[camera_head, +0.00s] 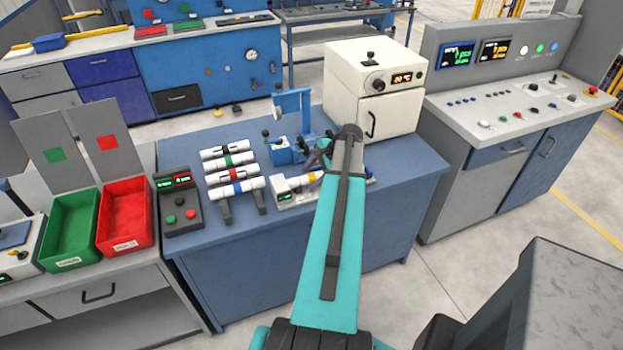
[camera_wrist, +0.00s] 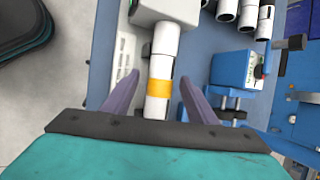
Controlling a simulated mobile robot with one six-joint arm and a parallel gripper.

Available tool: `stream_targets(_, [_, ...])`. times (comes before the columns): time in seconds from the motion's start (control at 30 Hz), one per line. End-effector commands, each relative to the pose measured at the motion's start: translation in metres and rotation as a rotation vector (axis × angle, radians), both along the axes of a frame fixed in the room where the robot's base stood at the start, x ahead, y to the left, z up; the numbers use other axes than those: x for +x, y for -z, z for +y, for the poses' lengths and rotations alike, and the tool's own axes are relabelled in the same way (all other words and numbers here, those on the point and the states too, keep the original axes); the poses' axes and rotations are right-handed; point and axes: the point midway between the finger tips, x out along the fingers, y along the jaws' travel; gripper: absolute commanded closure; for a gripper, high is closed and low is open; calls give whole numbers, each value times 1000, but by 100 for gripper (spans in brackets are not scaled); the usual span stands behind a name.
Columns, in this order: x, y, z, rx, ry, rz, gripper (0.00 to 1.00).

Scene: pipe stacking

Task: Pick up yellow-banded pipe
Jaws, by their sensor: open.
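The yellow-banded pipe (camera_wrist: 159,88) is white with one yellow band. In the wrist view it lies lengthwise between my open fingers, with a gap on each side. My gripper (camera_wrist: 158,79) is open and empty, one purple finger on each side of the pipe. The pipe's far end meets a white device (camera_wrist: 160,10). In the head view, the yellow-banded pipe (camera_head: 303,180) shows beside that device (camera_head: 281,189) on the blue workbench (camera_head: 235,250). My arm hides part of the pipe and most of the gripper there.
A rack of white pipes with black, green, red and blue bands (camera_head: 230,173) stands to the left. A blue clamp fixture (camera_head: 281,153) is behind the pipe. A cream oven (camera_head: 375,85) stands at the back right. Green (camera_head: 69,228) and red (camera_head: 125,214) bins are further left.

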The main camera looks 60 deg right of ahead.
Motion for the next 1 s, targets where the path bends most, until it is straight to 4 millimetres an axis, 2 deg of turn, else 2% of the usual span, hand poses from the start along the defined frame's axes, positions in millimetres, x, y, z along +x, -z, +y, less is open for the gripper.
stream_targets(0.03, [0,0,0,0,0,0,48])
stream_targets(0.07, [0,0,0,0,0,0,53])
stream_targets(0.3, [0,0,0,0,0,1,93])
stream_targets(0.37, [0,0,0,0,-1,1,97])
stream_targets(0.77, [-4,-3,0,0,0,1,97])
stream_targets(1.0, [-21,-17,-4,-2,1,0,97])
